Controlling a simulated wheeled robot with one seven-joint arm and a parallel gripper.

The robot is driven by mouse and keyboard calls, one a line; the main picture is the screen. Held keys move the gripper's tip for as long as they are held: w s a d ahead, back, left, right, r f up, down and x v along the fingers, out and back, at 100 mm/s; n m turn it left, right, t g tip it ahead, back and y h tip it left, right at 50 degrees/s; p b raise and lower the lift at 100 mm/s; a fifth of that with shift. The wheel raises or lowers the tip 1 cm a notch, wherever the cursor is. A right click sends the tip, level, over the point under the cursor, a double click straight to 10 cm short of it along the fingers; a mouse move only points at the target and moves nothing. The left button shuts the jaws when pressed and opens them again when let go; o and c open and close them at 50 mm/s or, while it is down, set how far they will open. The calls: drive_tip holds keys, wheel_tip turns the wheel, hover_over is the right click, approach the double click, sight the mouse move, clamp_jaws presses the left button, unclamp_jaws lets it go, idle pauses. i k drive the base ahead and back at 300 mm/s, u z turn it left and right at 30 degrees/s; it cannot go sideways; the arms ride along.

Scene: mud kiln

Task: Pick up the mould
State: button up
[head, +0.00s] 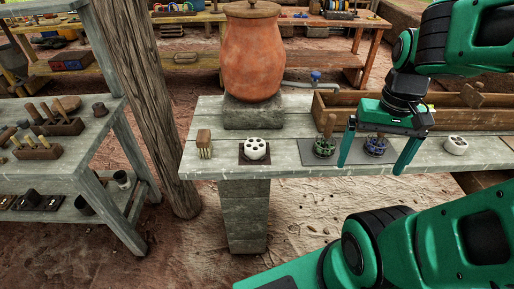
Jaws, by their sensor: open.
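I cannot tell for sure which piece is the mould. A white round block with holes (256,150) sits on a dark square mat on the bench. A similar white block with holes (455,145) lies bare at the right. Two small dark round pieces stand on a grey mat (346,158): a greenish one (324,148) with a wooden handle and a bluish one (375,147). My gripper (369,170) points down, open, its fingers appearing either side of the bluish piece. Nothing shows held between them; its exact height and depth are unclear.
A large clay jar (253,55) stands on a stone block at the back. A wooden trough (440,120) runs behind my gripper. A small wooden brush (203,142) stands at the bench's left end. A post (150,100) and tool shelf (85,149) are further left.

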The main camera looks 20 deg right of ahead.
sight(255, 149)
drive_tip(key=u, duration=1.25)
drive_tip(key=k, duration=1.35)
drive_tip(key=z, duration=1.25)
